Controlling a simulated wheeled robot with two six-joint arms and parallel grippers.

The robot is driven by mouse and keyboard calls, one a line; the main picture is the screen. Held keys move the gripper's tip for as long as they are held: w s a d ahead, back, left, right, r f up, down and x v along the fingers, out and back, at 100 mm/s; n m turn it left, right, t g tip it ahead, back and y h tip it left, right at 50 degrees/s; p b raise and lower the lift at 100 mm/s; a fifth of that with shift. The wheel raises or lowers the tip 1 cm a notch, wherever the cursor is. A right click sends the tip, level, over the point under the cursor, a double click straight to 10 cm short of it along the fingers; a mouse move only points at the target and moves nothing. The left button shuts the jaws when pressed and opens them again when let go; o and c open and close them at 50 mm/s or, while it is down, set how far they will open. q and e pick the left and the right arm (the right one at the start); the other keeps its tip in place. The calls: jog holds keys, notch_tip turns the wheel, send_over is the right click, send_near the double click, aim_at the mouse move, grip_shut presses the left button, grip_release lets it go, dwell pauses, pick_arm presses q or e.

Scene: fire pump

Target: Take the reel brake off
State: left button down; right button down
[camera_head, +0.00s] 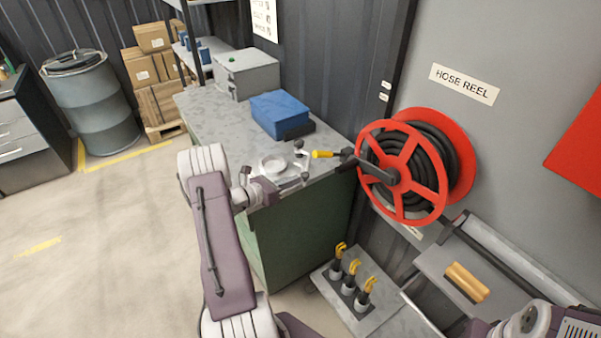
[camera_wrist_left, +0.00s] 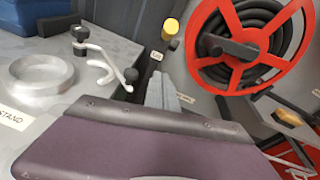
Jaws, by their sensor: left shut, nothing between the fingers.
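The hose reel (camera_head: 412,198) is a red spoked wheel wound with black hose on the grey wall. It also shows in the left wrist view (camera_wrist_left: 196,66). A lever with a yellow grip (camera_head: 322,154) sticks out left of the reel, which I take for the reel brake. In the left wrist view its yellow end (camera_wrist_left: 170,27) stands up above a small label. My left gripper (camera_head: 288,185) is over the bench's near corner, short of the lever and apart from it. Its grey fingers (camera_wrist_left: 166,94) are together and empty. My right gripper is out of view.
The bench (camera_head: 205,105) carries a ring stand (camera_head: 274,163) with clamp knobs close by my left gripper, and a blue box (camera_head: 281,113). Below the reel are several yellow-topped fittings (camera_head: 349,284) and a ledge with a yellow-brown block (camera_head: 467,281). Open floor lies left.

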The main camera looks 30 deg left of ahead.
aim_at(330, 155)
pick_arm(q)
jog(key=w+d+r+p, duration=0.2)
jog(key=w+d+p, duration=0.1)
jog(key=w, duration=0.6)
jog(key=shift+w+a, duration=0.1)
jog(key=shift+w, duration=0.05)
jog(key=shift+r, duration=0.1)
